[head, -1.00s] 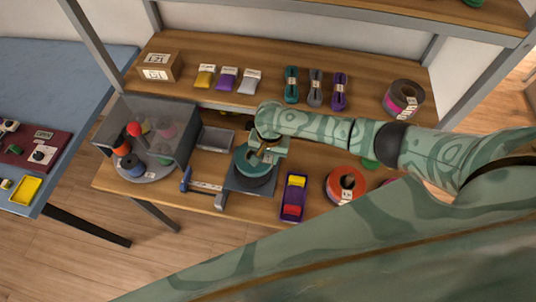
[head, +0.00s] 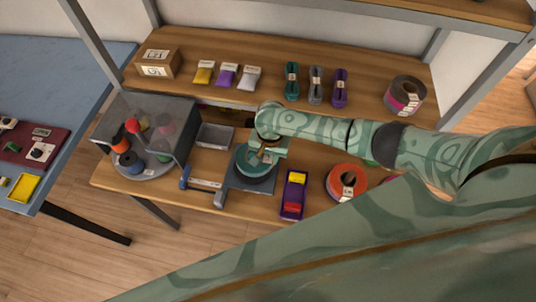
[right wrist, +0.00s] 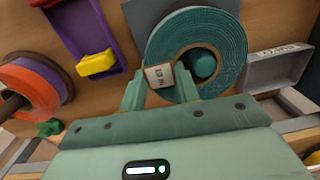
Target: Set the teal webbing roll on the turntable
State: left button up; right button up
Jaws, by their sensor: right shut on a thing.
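The teal webbing roll (head: 250,169) is at the dark grey square plate (head: 238,184) on the lower board. I cannot tell whether it touches the plate. My right gripper (head: 266,153) is shut on the roll's wound band. In the right wrist view the roll (right wrist: 226,40) shows its open centre, a teal round piece inside it and a white label by the fingers (right wrist: 160,88). A round grey platform (head: 148,174), which looks like the turntable, is at the left, partly under a see-through cover (head: 165,115), with several spools on it. My left gripper is not in view.
A grey tray (head: 214,136) and a blue-and-grey tool (head: 203,184) lie between the platform and the plate. A purple tray (head: 293,196) and an orange roll (head: 346,183) are to the right. The upper shelf holds pouches, cord bundles and a grey roll (head: 405,94).

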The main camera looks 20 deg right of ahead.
jog(key=shift+f+b, duration=0.8)
jog(key=shift+f, duration=0.65)
dwell(0.5)
jog(key=o, duration=1.1)
jog(key=shift+o, duration=0.4)
jog(key=shift+a, duration=0.1)
jog(key=shift+a+r, duration=0.1)
jog(key=shift+a, duration=0.05)
jog(key=shift+c, duration=0.3)
